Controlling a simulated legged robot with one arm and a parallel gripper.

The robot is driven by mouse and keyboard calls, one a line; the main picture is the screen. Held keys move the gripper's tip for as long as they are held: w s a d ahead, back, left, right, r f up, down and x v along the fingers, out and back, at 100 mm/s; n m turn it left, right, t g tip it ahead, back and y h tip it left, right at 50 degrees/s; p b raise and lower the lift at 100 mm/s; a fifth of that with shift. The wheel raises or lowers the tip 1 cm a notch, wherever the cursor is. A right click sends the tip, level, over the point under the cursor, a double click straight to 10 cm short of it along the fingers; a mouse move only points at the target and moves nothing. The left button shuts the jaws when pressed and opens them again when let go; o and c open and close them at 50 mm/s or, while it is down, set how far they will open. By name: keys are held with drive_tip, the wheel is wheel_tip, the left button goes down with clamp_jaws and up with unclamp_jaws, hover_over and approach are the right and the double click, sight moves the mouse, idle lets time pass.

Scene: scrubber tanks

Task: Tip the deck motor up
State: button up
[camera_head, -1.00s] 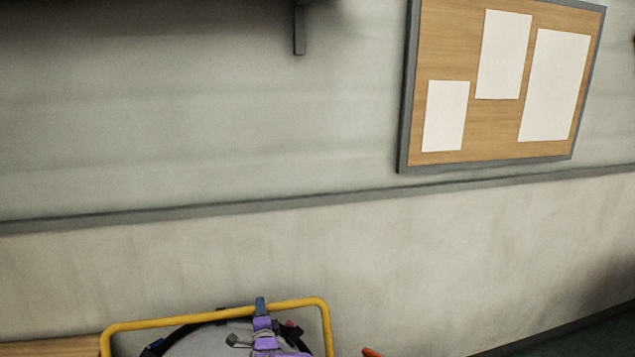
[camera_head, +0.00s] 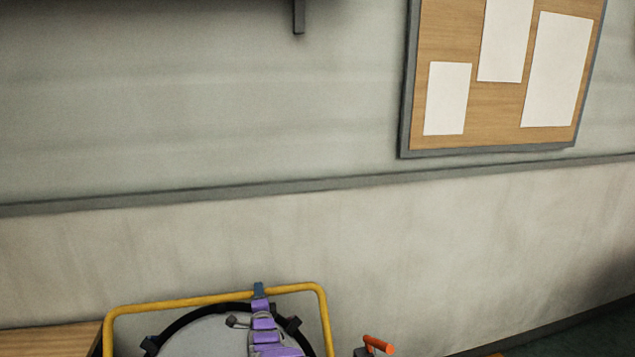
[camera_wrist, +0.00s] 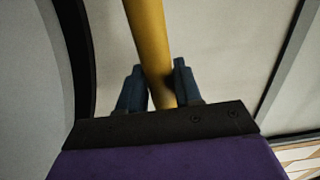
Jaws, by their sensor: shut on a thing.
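A yellow tubular frame (camera_head: 190,301) rises at the bottom of the head view, around a rounded grey body with a black rim (camera_head: 200,340). I take this as the deck motor part, but its lower portion is cut off. My purple arm reaches up in front of it. My gripper (camera_head: 259,289) has its blue fingers at the frame's top bar. In the wrist view the yellow bar (camera_wrist: 147,40) passes between the fingers of my gripper (camera_wrist: 155,88), which is shut on it.
A wooden surface (camera_head: 50,342) lies at the lower left. An orange-handled object (camera_head: 378,345) stands right of the frame. A pale wall (camera_head: 450,235) with a notice board (camera_head: 475,110) is behind. Dark floor (camera_head: 600,335) shows at the lower right.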

drive_tip(key=shift+w+a+f, duration=0.1)
drive_tip(key=shift+w+f, duration=0.35)
drive_tip(key=shift+f, duration=0.15)
drive_tip(key=shift+r, duration=0.1)
drive_tip(key=w+f, duration=0.2)
drive_tip(key=f, duration=0.1)
drive_tip(key=shift+a+f, duration=0.1)
drive_tip(key=shift+c, duration=0.2)
drive_tip(key=o, duration=0.6)
drive_tip(key=shift+w+a, duration=0.2)
drive_tip(key=o, duration=0.6)
drive_tip(key=shift+c, duration=0.2)
drive_tip(key=shift+s+d, duration=0.1)
drive_tip(key=shift+s, duration=0.1)
drive_tip(key=p+v, duration=0.1)
drive_tip(key=v, duration=0.7)
drive_tip(key=shift+s, duration=0.35)
